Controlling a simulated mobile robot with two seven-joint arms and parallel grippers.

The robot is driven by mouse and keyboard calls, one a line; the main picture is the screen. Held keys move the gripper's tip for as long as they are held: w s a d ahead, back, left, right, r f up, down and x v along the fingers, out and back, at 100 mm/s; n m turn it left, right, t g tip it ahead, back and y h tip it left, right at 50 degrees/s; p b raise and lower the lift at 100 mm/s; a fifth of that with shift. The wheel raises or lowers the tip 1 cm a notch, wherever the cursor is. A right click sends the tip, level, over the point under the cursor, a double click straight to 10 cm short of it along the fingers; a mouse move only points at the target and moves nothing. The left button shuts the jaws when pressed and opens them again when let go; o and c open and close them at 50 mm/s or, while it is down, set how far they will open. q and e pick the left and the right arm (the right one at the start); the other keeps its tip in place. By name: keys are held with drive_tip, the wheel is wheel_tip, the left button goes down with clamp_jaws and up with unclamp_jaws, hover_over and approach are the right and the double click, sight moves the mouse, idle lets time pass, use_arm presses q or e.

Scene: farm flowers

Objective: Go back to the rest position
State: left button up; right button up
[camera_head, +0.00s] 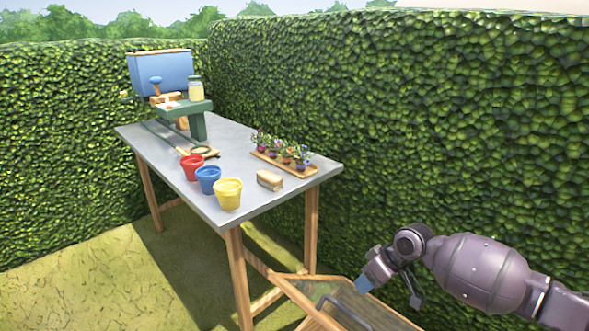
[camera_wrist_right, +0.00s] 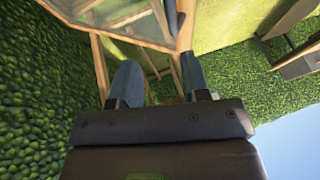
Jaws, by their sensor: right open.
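My right gripper (camera_head: 364,284) is at the lower right in the head view, beyond the table's near end and low over a wooden frame. In the right wrist view its two blue-grey fingers (camera_wrist_right: 160,84) stand apart with nothing between them. My left gripper is in neither view. The grey-topped table (camera_head: 228,141) stands ahead. On it are a red pot (camera_head: 192,167), a blue pot (camera_head: 208,180) and a yellow pot (camera_head: 228,194). Several small potted flowers (camera_head: 283,153) stand on a wooden tray at the right edge.
A tan block (camera_head: 269,180) lies near the yellow pot. A green stand (camera_head: 197,120) with a jar (camera_head: 195,89) and a blue box (camera_head: 161,73) are at the far end. A wooden frame (camera_head: 300,301) is below my right gripper. Hedges (camera_head: 430,120) border the grass (camera_head: 95,285).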

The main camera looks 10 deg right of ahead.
drive_tip(key=w+a+r+n+t, duration=0.2)
drive_tip(key=w+a+r+t, duration=0.2)
drive_tip(key=r+t, duration=0.1)
drive_tip(key=s+a+r+t+y+p, duration=0.1)
drive_tip(key=s+a+t+y+p, duration=0.2)
drive_tip(key=s, duration=0.5)
use_arm(q)
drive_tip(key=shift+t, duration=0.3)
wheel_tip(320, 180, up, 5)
drive_tip(key=p, duration=0.3)
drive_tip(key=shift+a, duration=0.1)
use_arm(e)
drive_tip(key=s+d+f+m+h, duration=0.2)
drive_tip(key=s+d+f, duration=0.1)
drive_tip(key=s, duration=0.7)
drive_tip(key=s+d+f+m+h, duration=0.3)
drive_tip(key=s+d+f, duration=0.1)
drive_tip(key=s, duration=0.7)
drive_tip(key=s+d+f+m+h, duration=0.2)
drive_tip(key=s+d+f, duration=0.1)
drive_tip(key=s, duration=0.8)
drive_tip(key=shift+s+d+f+m+t+h, duration=0.3)
drive_tip(key=shift+d+f+h, duration=0.1)
drive_tip(key=shift+f, duration=0.25)
